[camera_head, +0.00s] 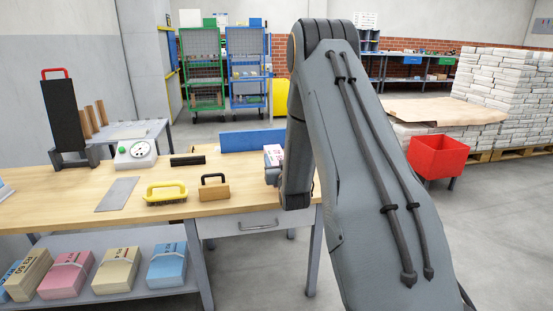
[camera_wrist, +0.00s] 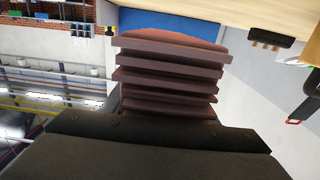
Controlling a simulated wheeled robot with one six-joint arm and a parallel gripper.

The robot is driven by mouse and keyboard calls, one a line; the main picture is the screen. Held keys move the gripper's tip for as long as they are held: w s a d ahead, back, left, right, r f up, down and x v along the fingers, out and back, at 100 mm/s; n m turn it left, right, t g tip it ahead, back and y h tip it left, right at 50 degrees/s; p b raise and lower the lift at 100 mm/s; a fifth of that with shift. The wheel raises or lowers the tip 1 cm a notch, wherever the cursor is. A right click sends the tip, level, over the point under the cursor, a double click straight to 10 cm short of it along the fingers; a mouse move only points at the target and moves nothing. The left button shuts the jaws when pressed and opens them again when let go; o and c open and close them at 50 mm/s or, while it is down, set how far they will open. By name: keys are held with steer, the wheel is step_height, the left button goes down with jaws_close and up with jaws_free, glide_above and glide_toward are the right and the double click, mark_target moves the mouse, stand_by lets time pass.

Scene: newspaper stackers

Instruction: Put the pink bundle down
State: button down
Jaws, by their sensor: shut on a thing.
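My forearm hides most of the gripper and much of the bundle. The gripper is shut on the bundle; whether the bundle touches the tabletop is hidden. In the wrist view, a ribbed reddish-brown block (camera_wrist: 168,75) stands in front of a dark plate with screws; I cannot tell if it is a finger pad or part of the load. Another pink bundle (camera_head: 66,273) lies on the lower shelf.
A red bin (camera_head: 437,156) stands on the floor at right.

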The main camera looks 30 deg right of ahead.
steer(key=shift+f, duration=2.55)
steer(key=c, duration=1.2)
jaws_free()
steer(key=shift+f+b, duration=0.25)
steer(key=shift+b, duration=0.05)
steer(key=o, duration=0.5)
steer(key=shift+r, duration=0.1)
